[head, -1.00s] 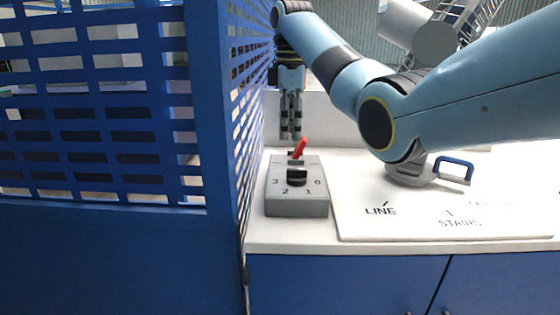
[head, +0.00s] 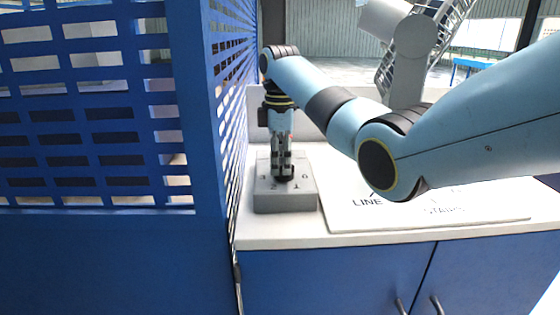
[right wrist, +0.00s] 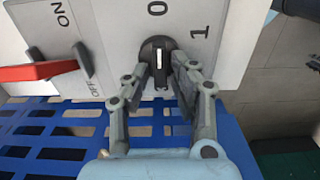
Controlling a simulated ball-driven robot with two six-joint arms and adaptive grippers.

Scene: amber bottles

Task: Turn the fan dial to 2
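The grey control box (head: 285,203) stands on the white counter beside the blue mesh partition. My right gripper (head: 283,174) points down over its dial, which is mostly hidden in the head view. In the right wrist view the black dial (right wrist: 157,60) has a white mark in line with the 0; the 1 is printed to the right. The right gripper (right wrist: 158,80) is open, with one finger on each side of the dial. The fingers are close to it; I cannot tell whether they touch. The 2 is not readable now. My left gripper is not in view.
A red lever (right wrist: 38,71) with ON and OFF labels is on the same box, left of the dial in the wrist view. The blue mesh partition (head: 220,120) rises close to the box's left. A white board (head: 430,218) with lettering lies to its right.

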